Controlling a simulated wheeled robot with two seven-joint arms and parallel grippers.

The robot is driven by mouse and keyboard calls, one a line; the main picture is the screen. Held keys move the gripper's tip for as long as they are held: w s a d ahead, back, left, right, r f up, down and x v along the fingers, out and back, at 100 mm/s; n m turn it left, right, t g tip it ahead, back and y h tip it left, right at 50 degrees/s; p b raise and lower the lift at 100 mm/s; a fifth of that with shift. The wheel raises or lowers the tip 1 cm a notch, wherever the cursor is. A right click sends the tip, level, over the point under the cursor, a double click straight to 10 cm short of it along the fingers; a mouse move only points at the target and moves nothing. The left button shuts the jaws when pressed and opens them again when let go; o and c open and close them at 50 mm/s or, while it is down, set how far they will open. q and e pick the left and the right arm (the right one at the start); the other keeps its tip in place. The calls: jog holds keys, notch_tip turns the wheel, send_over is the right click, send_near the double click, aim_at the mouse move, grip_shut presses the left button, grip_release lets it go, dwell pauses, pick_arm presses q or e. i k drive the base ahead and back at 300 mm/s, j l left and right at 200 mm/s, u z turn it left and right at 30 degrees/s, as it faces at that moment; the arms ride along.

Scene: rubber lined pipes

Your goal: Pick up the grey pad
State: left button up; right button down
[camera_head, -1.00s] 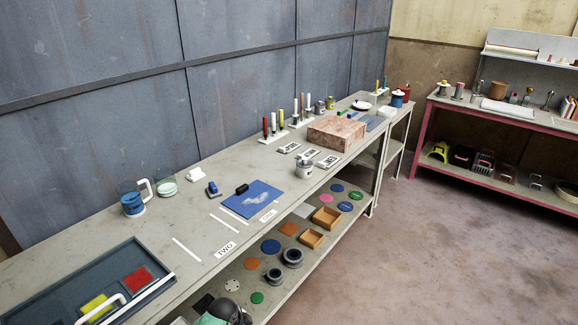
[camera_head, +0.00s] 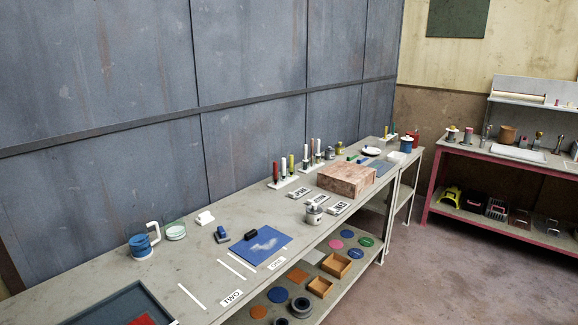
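A flat light-grey square (camera_head: 314,257) lies on the lower shelf under the long bench, partly covered at its upper side by the bench edge. It may be the grey pad; I cannot tell for sure. A blue-grey flat piece (camera_head: 381,168) also lies on the bench top, behind the reddish stone block. Neither of my grippers is in view.
The long bench (camera_head: 205,270) runs along the wall. On it are a blue mat (camera_head: 261,245), a stone block (camera_head: 346,179) and a dark tray (camera_head: 110,305). Round discs and wooden boxes (camera_head: 336,265) share the lower shelf. The floor (camera_head: 440,270) at right is clear.

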aim_at(222, 236)
jog(key=i+l+u, duration=0.1)
jog(key=i+l, duration=0.15)
jog(key=i+l+u, duration=0.15)
jog(key=l, duration=0.3)
jog(key=i+l+u, duration=0.1)
jog(key=i+l, duration=0.15)
jog(key=l, duration=0.15)
